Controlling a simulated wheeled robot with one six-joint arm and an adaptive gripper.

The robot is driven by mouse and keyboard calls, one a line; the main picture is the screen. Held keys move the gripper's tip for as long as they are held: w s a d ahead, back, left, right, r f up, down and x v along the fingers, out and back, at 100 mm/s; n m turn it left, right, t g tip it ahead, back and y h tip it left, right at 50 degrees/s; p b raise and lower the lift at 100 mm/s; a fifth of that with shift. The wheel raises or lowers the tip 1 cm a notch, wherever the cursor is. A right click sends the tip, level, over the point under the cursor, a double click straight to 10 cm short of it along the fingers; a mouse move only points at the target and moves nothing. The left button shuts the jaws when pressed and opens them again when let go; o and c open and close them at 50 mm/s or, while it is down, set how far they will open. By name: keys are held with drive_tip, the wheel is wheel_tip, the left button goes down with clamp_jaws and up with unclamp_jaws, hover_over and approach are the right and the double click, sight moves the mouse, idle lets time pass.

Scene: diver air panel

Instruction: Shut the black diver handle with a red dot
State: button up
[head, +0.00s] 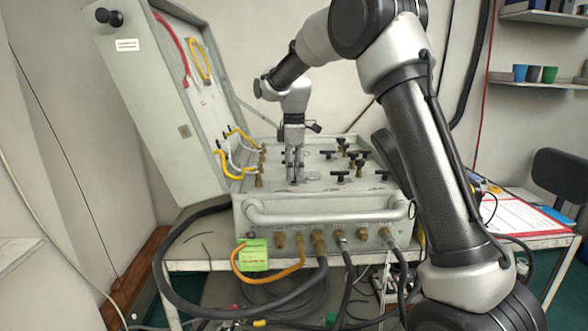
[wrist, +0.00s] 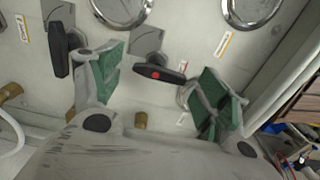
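The black diver handle with a red dot (wrist: 158,75) lies crosswise in the wrist view, at the edge of a grey square plate. My gripper (wrist: 163,78) is open, with one green-padded finger to the left of this handle and the other to its right. The handle's right end is close to the right finger; I cannot tell whether they touch. In the head view my gripper (head: 294,166) points down over the left part of the grey panel (head: 325,212). It hides the red-dot handle there.
Another black handle (wrist: 60,52) stands just left of my left finger, turned nearly upright in the wrist view. Round gauges (wrist: 122,8) lie beyond. Several black handles (head: 342,173) are to the right on the panel. The open lid (head: 155,105) rises on the left, with yellow hoses (head: 234,172) near it.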

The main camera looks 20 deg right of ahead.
drive_tip(key=shift+r, duration=0.1)
drive_tip(key=c, duration=1)
drive_tip(key=m, duration=0.4)
drive_tip(key=shift+w+m, duration=0.15)
drive_tip(key=shift+m, duration=0.25)
drive_tip(key=m, duration=0.4)
drive_tip(key=shift+w+a+m, duration=0.1)
drive_tip(key=shift+m, duration=0.2)
drive_tip(key=m, duration=0.5)
drive_tip(key=shift+w, duration=0.1)
drive_tip(key=shift+m, duration=1.8)
drive_tip(key=o, duration=1.2)
